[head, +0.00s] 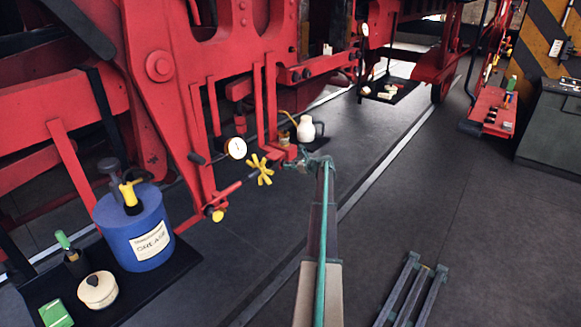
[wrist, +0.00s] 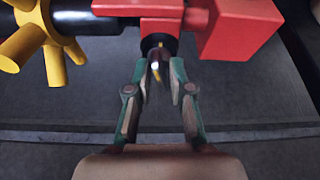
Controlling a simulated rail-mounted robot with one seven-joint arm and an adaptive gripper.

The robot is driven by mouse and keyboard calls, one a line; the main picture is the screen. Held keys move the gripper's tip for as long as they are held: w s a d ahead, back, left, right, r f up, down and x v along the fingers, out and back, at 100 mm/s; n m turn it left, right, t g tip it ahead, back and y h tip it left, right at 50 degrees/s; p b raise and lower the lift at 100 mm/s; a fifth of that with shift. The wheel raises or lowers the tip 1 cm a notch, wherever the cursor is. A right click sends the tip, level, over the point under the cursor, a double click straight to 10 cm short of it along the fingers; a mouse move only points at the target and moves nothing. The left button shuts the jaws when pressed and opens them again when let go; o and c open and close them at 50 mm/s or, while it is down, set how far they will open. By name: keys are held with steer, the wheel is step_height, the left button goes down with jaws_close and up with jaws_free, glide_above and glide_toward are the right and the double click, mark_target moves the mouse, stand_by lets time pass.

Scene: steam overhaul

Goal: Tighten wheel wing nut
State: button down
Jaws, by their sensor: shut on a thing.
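A yellow handwheel with several thick spokes (head: 260,170) sits on a dark shaft at the red machine. In the wrist view the yellow handwheel (wrist: 38,40) is at the upper left, apart from my gripper. My gripper (wrist: 158,78) is under a red bar and is shut on a small dark fitting (wrist: 155,56) with a shiny spot and a bit of yellow. The fingers stand on either side of it. I cannot tell for sure whether this fitting is the wing nut. In the head view my gripper (head: 305,160) is small, beside the red bracket right of the handwheel.
A red block (wrist: 235,30) is close to the right finger. A white gauge (head: 236,148) is just left of the handwheel. A white oil can (head: 307,129) stands behind my gripper. A blue grease drum (head: 135,228) stands at the left. The floor at right is mostly clear.

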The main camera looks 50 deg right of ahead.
steer(key=c, duration=1.3)
jaws_free()
steer(key=shift+w, duration=0.1)
steer(key=v, duration=1.2)
steer(key=shift+a, duration=0.1)
